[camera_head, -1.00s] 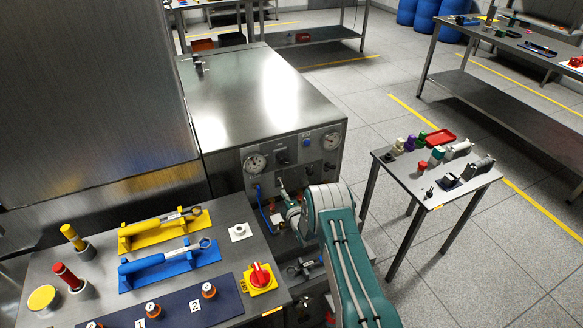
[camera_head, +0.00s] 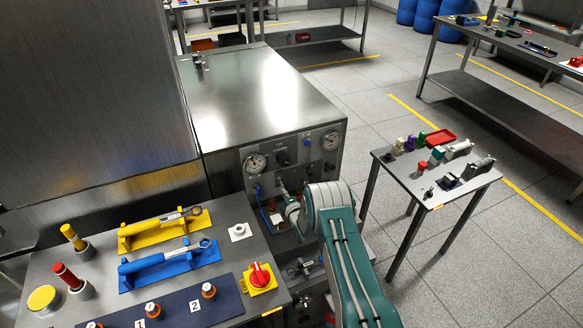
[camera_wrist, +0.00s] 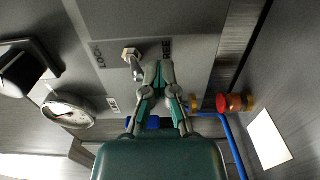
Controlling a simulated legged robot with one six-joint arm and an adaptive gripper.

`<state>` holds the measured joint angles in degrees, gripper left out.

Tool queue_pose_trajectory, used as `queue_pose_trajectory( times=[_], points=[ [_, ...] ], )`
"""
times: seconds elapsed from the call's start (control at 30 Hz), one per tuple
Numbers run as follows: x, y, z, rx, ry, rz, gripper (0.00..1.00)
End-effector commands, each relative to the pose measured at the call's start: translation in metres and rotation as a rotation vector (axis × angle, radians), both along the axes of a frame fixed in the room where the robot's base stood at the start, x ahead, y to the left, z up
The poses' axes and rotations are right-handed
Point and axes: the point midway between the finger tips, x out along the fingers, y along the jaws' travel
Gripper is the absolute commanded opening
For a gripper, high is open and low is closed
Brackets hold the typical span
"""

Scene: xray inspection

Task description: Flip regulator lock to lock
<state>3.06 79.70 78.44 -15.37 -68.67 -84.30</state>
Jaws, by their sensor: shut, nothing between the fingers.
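The regulator lock is a small metal toggle (camera_wrist: 133,62) with a hex nut on a grey panel (camera_wrist: 190,20) in the wrist view. Its lever points down and slightly right. A label reading LOCK (camera_wrist: 98,55) stands to its left, and another label (camera_wrist: 167,50), hard to read, to its right. My gripper (camera_wrist: 159,72) is shut and empty, its tips just right of the lever; I cannot tell whether they touch it. In the head view my gripper (camera_head: 282,187) is at the panel front, and the toggle is too small to make out.
In the wrist view, a black knob (camera_wrist: 22,72) and a gauge (camera_wrist: 67,110) lie left of my gripper. A red-capped brass fitting (camera_wrist: 226,103) and blue hose (camera_wrist: 234,150) lie right.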

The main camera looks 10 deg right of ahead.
Motion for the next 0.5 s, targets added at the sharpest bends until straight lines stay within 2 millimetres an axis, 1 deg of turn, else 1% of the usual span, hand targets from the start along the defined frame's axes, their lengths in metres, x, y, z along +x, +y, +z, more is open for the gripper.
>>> queue_pose_trajectory(
  times=[0.03,0.3,0.5],
  points=[
    [0.0014,0.0001,0.0043,0.000,-0.006,0.000,0.00],
    [0.0016,0.0001,0.0115,0.000,-0.007,0.000,0.00],
    [-0.0018,-0.0006,0.0113,0.000,-0.004,0.000,0.00]
  ],
)
